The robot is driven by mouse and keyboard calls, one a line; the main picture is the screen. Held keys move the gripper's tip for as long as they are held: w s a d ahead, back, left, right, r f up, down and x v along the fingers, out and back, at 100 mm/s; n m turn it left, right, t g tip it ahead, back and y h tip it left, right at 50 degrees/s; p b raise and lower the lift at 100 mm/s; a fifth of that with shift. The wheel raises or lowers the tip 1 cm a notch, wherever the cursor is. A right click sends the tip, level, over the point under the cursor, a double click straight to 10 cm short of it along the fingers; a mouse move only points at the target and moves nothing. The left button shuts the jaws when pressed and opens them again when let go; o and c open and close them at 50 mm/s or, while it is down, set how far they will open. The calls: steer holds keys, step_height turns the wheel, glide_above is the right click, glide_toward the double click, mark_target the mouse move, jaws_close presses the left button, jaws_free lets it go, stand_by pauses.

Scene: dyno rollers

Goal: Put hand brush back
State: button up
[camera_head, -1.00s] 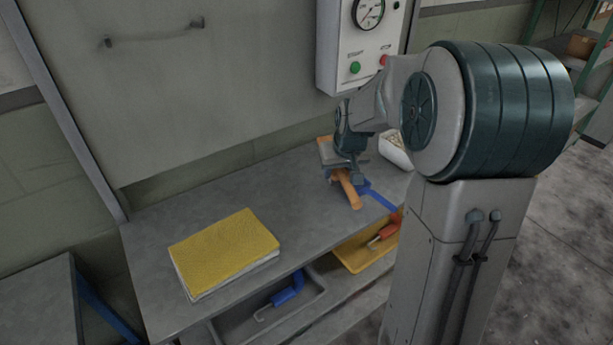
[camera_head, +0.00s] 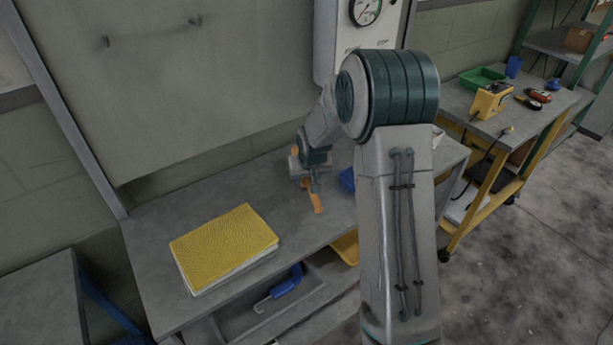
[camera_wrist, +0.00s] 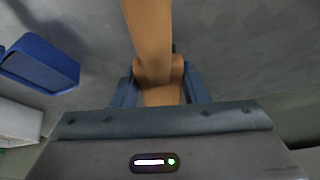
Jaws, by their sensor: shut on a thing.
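The hand brush (camera_head: 314,199) has an orange-brown handle that slants below my gripper (camera_head: 312,184) in the head view. In the wrist view the handle (camera_wrist: 150,40) runs between the two blue fingers of my gripper (camera_wrist: 160,84), which are shut on it. An orange patch, seemingly the brush's other end, shows behind the gripper in the head view; most of the head is hidden. The brush is over the grey bench top (camera_head: 160,225); I cannot tell whether it touches it.
A blue object (camera_head: 347,179) lies on the bench to the right, partly behind my arm; it also shows in the wrist view (camera_wrist: 40,62). A yellow book (camera_head: 225,243) lies at left, with clear bench between. A gauge panel (camera_head: 335,45) is on the wall behind.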

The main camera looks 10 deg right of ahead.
steer(key=shift+f, duration=0.1)
steer(key=o, duration=0.9)
steer(key=shift+o, duration=0.2)
steer(key=shift+s+r, duration=0.15)
steer(key=shift+r, duration=0.45)
steer(key=v, duration=1.1)
steer(key=shift+s+b, duration=0.15)
steer(key=shift+b, duration=0.25)
steer(key=s+r, duration=0.2)
steer(key=s, duration=1.2)
steer(key=s+r+g, duration=0.1)
steer(key=s+r, duration=0.1)
steer(key=s, duration=1.2)
steer(key=shift+a+g, duration=0.15)
steer(key=shift+g, duration=0.15)
